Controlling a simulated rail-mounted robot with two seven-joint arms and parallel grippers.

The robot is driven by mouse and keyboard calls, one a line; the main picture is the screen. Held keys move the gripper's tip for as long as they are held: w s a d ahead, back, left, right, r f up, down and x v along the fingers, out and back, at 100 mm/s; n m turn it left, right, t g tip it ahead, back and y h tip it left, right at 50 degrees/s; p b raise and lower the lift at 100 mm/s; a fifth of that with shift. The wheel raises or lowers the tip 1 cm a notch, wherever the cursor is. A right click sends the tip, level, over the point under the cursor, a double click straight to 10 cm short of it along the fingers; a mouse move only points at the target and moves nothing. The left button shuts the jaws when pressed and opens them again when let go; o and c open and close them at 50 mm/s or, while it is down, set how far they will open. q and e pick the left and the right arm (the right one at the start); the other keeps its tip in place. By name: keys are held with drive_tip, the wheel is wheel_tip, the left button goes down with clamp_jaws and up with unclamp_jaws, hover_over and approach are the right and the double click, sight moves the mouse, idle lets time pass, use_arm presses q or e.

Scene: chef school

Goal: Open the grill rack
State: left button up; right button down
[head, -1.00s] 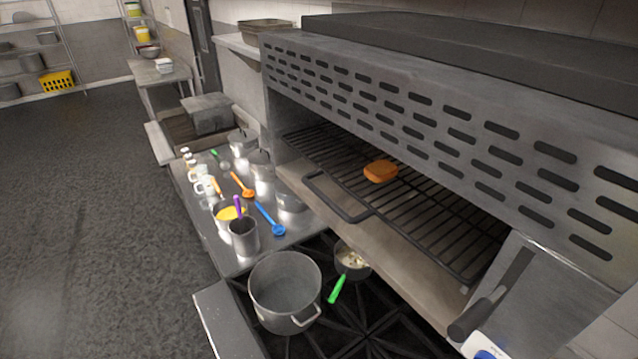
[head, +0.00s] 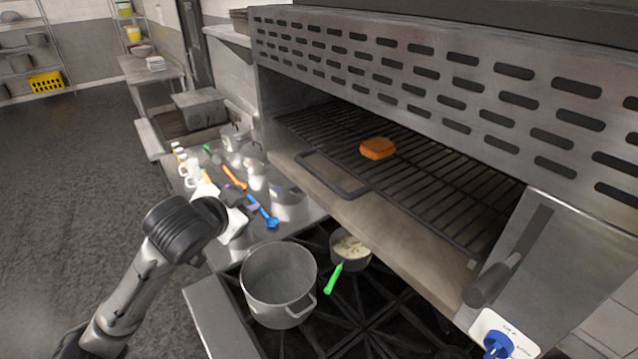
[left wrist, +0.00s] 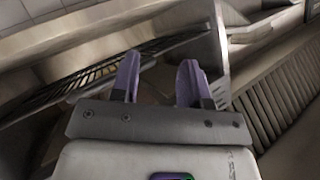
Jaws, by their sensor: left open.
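The grill rack (head: 440,185) is a dark wire grate lying inside the metal grill, with an orange-brown piece of food (head: 377,148) on it. Its loop handle (head: 341,190) sticks out at the front edge, above the stove. In the head view my left gripper (head: 245,198) is to the left of the handle, clearly apart from it, over the counter with utensils. In the left wrist view its two purple fingers (left wrist: 160,78) are spread with nothing between them. Dark bars that look like the rack (left wrist: 75,88) show at their left. My right gripper is not in view.
A large pot (head: 279,285) and a small pan (head: 350,248) with a green handle stand on the stove below the rack. Utensils, including a blue spoon (head: 265,214), and pots crowd the counter behind. A lever (head: 490,284) sticks out at the grill's right.

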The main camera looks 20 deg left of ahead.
use_arm(q)
drive_tip(key=w+a+r+n+g+h, duration=0.1)
drive_tip(key=w+a+r+h, duration=0.1)
drive_tip(key=w+a+r, duration=0.1)
drive_tip(key=n+g+h, duration=0.3)
drive_tip(key=n+h, duration=0.9)
drive_tip(key=n, duration=0.1)
approach(316, 175)
drive_tip(key=p+x, duration=0.4)
drive_tip(key=x, duration=0.5)
drive_tip(key=shift+p+x, duration=0.3)
drive_tip(key=shift+x, duration=0.55)
drive_tip(key=shift+f+y, duration=0.1)
drive_tip(key=shift+y, duration=0.2)
clamp_jaws()
